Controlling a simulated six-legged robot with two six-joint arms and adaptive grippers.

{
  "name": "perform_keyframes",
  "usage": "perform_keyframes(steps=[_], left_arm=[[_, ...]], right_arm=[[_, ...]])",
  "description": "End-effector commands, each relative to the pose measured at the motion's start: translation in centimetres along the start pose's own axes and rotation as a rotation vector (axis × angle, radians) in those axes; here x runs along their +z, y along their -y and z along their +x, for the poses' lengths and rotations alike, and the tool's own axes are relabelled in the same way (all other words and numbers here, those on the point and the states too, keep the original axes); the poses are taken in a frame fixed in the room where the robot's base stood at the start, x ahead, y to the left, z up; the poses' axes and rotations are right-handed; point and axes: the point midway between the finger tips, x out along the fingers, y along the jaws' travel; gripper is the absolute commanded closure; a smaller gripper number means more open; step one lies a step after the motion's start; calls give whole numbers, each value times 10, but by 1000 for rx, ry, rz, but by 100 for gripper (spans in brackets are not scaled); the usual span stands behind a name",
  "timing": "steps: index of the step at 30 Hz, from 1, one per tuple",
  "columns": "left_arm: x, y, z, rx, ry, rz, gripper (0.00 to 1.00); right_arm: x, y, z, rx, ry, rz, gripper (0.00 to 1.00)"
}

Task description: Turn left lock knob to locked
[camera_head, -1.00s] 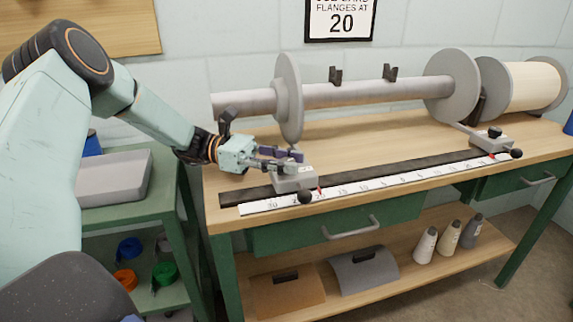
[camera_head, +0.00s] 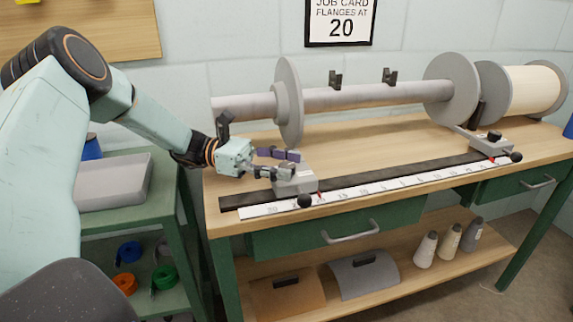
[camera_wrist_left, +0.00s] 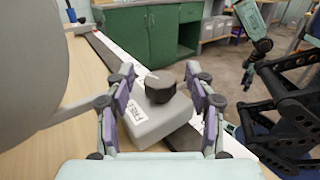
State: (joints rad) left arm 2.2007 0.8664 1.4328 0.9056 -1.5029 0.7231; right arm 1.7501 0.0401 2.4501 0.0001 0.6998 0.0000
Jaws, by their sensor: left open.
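The left lock knob (camera_wrist_left: 160,86) is a dark faceted knob on top of the grey left carriage block (camera_wrist_left: 160,120), which has a white label. In the head view the carriage block (camera_head: 296,182) sits on the rail at the left end of the scale; my fingers largely hide the knob there. My left gripper (camera_head: 278,164) is open. In the wrist view its purple-padded fingers (camera_wrist_left: 162,92) stand on either side of the knob, with gaps visible on both sides. The knob's locked or unlocked state cannot be told.
A large grey flange (camera_head: 288,105) on the horizontal beam stands close behind my left gripper. A black ball handle (camera_head: 304,201) sticks out in front of the carriage. The right carriage (camera_head: 490,145) is far along the white scale (camera_head: 390,180).

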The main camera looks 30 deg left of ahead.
Motion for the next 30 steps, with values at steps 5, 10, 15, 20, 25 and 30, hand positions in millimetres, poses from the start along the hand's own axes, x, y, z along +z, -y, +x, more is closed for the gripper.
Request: perform_keyframes(steps=[5,10,15,20,25,30], left_arm=[[0,-1,-30,5,1,2,45],[-1,-1,-55,4,-1,1,45],[0,0,-66,3,0,0,45],[0,0,-68,1,0,0,45],[0,0,-68,1,0,0,45],[5,0,-67,-1,-5,-3,45]], right_arm=[[0,0,0,0,0,0,51],[0,0,0,0,0,0,51],[0,0,0,0,0,0,51],[0,0,0,0,0,0,51],[0,0,0,0,0,0,51],[0,0,-6,0,0,0,51]])
